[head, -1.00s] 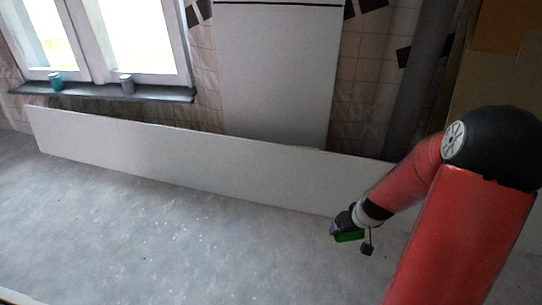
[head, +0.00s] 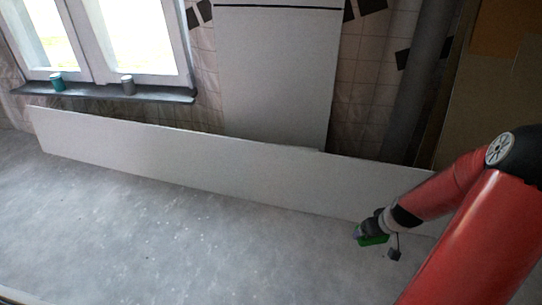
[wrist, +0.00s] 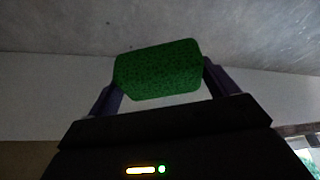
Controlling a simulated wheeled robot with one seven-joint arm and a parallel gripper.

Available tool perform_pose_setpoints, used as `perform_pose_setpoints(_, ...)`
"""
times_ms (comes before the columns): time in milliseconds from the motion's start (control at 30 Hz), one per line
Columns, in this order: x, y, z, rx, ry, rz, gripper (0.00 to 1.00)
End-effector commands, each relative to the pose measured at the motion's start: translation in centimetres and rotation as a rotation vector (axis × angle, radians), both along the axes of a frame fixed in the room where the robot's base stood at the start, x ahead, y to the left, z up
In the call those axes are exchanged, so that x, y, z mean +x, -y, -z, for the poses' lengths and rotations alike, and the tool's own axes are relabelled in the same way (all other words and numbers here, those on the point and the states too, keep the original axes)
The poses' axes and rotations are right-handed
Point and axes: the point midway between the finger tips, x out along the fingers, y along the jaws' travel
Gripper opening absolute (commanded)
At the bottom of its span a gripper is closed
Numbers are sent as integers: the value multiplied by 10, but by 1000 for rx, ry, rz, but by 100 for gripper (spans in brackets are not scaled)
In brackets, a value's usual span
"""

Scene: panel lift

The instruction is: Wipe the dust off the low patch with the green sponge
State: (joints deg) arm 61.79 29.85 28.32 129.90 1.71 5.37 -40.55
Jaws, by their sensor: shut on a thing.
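My gripper (wrist: 160,80) is shut on the green sponge (wrist: 158,68), with a finger on each side of it. In the head view the sponge (head: 374,240) shows as a small green block at the end of my arm, at the lower right, in front of the long low white panel (head: 180,157). I cannot tell whether the sponge touches anything besides the fingers. No dust patch stands out clearly on the low panel; part of the panel's right end is hidden behind my arm. Faint pale specks show on the grey floor (head: 130,240).
A tall white panel (head: 277,80) stands against the tiled wall behind the low panel. A teal cup (head: 57,82) and a grey cup (head: 128,84) stand on the dark window sill (head: 100,93). A grey pipe (head: 415,90) runs up at the right. The floor at left is open.

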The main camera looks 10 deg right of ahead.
Motion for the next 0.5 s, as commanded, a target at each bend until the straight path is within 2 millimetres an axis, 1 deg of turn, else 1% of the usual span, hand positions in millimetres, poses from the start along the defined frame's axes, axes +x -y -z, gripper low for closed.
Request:
perform_pose_setpoints(300, 12, -36, 4, -1, 0, -6, 62)
perform_pose_setpoints(400, 15, -45, 4, -2, 0, -4, 62)
perform_pose_setpoints(500, 16, -50, 3, 0, -1, -1, 62)
